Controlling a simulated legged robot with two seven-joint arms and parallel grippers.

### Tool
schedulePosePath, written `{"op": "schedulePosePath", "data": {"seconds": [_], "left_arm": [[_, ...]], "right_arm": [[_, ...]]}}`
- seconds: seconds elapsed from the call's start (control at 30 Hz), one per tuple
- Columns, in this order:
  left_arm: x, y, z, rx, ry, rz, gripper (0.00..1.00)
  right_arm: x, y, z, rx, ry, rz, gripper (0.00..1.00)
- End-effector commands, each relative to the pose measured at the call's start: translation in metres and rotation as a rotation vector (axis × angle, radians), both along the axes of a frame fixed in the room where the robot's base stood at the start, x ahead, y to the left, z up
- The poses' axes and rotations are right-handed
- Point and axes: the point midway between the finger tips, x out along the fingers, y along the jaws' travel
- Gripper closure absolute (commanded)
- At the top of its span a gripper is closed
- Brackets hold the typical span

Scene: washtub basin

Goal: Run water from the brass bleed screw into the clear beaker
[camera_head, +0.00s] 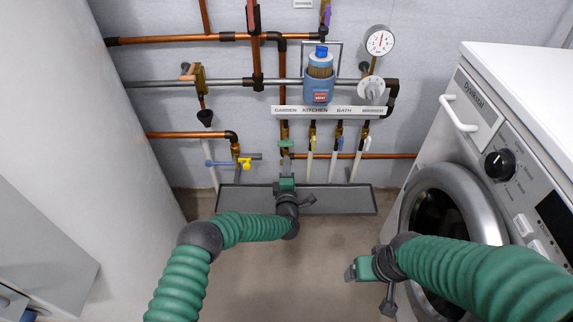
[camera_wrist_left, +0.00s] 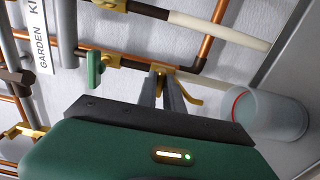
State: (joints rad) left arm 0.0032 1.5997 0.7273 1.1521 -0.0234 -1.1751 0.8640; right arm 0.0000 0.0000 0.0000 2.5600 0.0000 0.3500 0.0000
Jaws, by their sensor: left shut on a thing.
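The brass bleed screw (camera_wrist_left: 161,69) shows in the left wrist view on a dark fitting, with a curved brass spout beside it. My left gripper (camera_wrist_left: 160,88) is shut on the screw; it also shows in the head view (camera_head: 286,168) in front of the pipes. The clear beaker (camera_wrist_left: 275,116) stands below in the left wrist view, with a red ring near its mouth. No water is visible. I cannot make out the beaker in the head view. My right gripper (camera_head: 352,270) hangs before the washing machine, away from the pipes; its fingers are not clear.
A grey tray (camera_head: 345,201) lies on the floor along the wall. Labelled valves hang under a white strip (camera_head: 330,112), below a blue filter (camera_head: 319,78). A green lever (camera_wrist_left: 94,70) is close to my left gripper. The washing machine (camera_head: 505,140) bounds the right side.

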Motion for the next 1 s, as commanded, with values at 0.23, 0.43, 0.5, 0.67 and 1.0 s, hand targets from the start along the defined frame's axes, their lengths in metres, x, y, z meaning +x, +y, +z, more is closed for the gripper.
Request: {"op": "schedulePosePath", "data": {"seconds": [0.23,0.43,0.5,0.67,1.0], "left_arm": [[-0.0019,-0.0050,-0.0028,0.027,0.007,-0.011,1.00],[-0.0021,-0.0053,-0.0034,0.028,0.008,-0.012,1.00],[-0.0021,-0.0054,-0.0035,0.028,0.008,-0.012,1.00],[-0.0021,-0.0049,-0.0032,0.028,0.007,-0.011,0.73],[-0.0006,-0.0009,-0.0027,0.027,0.005,-0.003,0.67]], "right_arm": [[-0.0001,0.0000,0.0011,0.000,0.000,0.000,0.18],[0.0000,0.0000,0.0010,0.000,0.000,0.000,0.18],[0.0000,0.0000,0.0010,0.000,0.000,0.000,0.18],[0.0000,0.0000,0.0010,0.000,0.000,0.000,0.18],[0.0000,0.0000,0.0010,0.000,0.000,0.000,0.18]]}}
